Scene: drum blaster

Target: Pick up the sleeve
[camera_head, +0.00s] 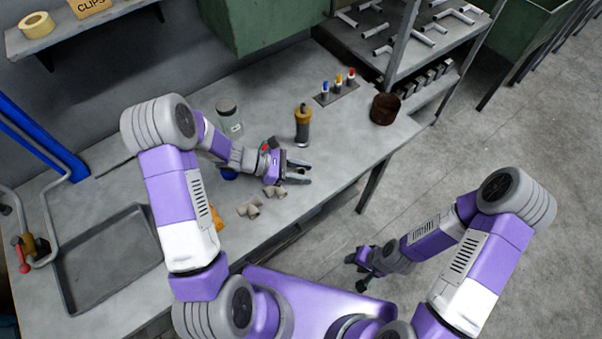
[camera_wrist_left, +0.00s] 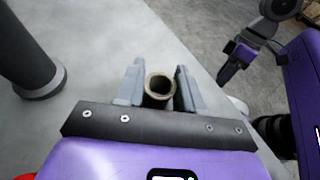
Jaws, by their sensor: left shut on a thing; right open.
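The sleeve (camera_wrist_left: 160,101) is a short, dull tan-brown tube, seen end-on with its bore open in the left wrist view. It sits between the two grey fingers of my left gripper (camera_wrist_left: 160,68), which is shut on it. In the head view my left gripper (camera_head: 303,172) is low over the bench, its fingers pointing right; the sleeve is hard to make out there. I cannot tell whether the sleeve touches the bench. My right gripper (camera_head: 356,271) is open and empty, away from the bench over the floor.
Beige pipe fittings (camera_head: 250,208) lie near my left wrist on the bench (camera_head: 335,150). A dark cylinder with a yellowish top (camera_head: 303,128), a jar (camera_head: 229,118), a marker rack (camera_head: 337,92) and a rusty can (camera_head: 384,109) stand behind. A grey tray (camera_head: 105,262) lies left.

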